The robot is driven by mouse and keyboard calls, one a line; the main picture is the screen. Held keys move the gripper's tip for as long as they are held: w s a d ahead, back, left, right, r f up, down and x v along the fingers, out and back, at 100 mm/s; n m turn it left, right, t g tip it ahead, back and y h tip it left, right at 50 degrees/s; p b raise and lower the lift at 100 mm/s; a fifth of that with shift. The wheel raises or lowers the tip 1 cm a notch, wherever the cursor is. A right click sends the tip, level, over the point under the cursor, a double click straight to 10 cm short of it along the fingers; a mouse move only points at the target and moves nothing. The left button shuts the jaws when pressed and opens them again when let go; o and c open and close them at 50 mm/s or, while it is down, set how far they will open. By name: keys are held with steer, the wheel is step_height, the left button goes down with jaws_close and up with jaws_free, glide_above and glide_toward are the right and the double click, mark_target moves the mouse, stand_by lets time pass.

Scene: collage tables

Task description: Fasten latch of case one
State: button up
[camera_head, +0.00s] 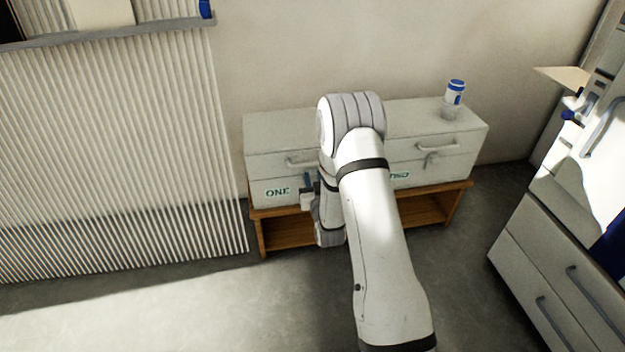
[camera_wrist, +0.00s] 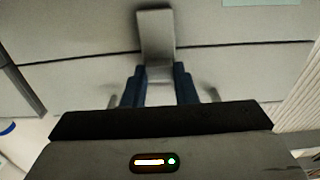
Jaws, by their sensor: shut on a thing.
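Case one (camera_head: 270,150) is a pale grey closed box marked "ONE" in green, on the left of a low wooden stand. My gripper (camera_head: 308,186) is at its front, right of the label, with my arm hiding much of the case's right part. In the wrist view, my gripper's blue fingertips (camera_wrist: 160,82) are shut on the free end of the grey latch (camera_wrist: 155,32). The latch lies across the dark seam between lid and body. Whether it is hooked I cannot tell.
Case two (camera_head: 455,150), with its own handle and latch, stands to the right on the same wooden stand (camera_head: 285,232). A blue and white container (camera_head: 455,92) stands on it. A ribbed panel (camera_head: 110,150) is at left, and grey drawers (camera_head: 545,260) are at right.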

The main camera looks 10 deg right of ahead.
steer(key=shift+c, duration=1.3)
steer(key=shift+w+r+g+p, duration=0.25)
steer(key=shift+r+g+p, duration=0.25)
steer(key=shift+p, duration=0.2)
steer(key=shift+w+g+p, duration=0.2)
steer(key=shift+g+p, duration=0.1)
steer(key=shift+g, duration=0.1)
steer(key=o, duration=0.8)
steer(key=shift+o, duration=0.8)
steer(key=shift+r, duration=0.1)
steer(key=shift+s, duration=0.45)
steer(key=s, duration=0.2)
steer(key=s+p, duration=0.1)
steer(key=s, duration=0.1)
steer(key=s+p, duration=0.1)
steer(key=s, duration=0.2)
steer(key=shift+s+r, duration=0.1)
steer(key=shift+r, duration=0.2)
